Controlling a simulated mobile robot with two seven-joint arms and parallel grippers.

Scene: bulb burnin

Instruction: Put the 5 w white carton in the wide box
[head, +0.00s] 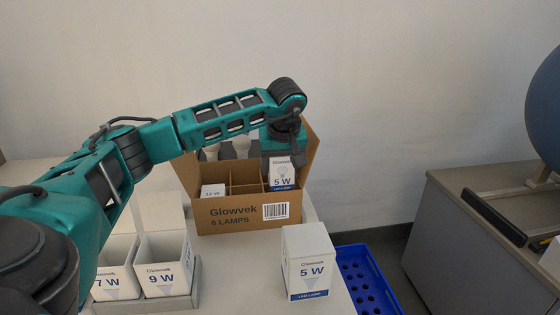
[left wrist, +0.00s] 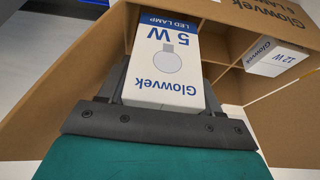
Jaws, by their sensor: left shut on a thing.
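The wide box is a brown open carton (head: 235,217) marked "Glowvek 6 LAMPS", with dividers inside; its cardboard also shows in the left wrist view (left wrist: 75,75). My left gripper (head: 283,148) is over its right side, shut on a white 5 W carton (head: 282,171). In the left wrist view this carton (left wrist: 165,65) is between the fingers of the gripper (left wrist: 165,95). It is at the front right compartment; its blue band shows just above the front wall. How deep it sits, I cannot tell. Another white 5 W carton (head: 309,262) stands on the table. My right gripper is not in view.
A 12 W carton (head: 213,190) sits in the box's front left compartment; it also shows in the left wrist view (left wrist: 272,57). Open white 7 W (head: 118,270) and 9 W (head: 165,265) boxes stand in a grey tray (head: 190,300). A blue crate (head: 366,280) is right of the table.

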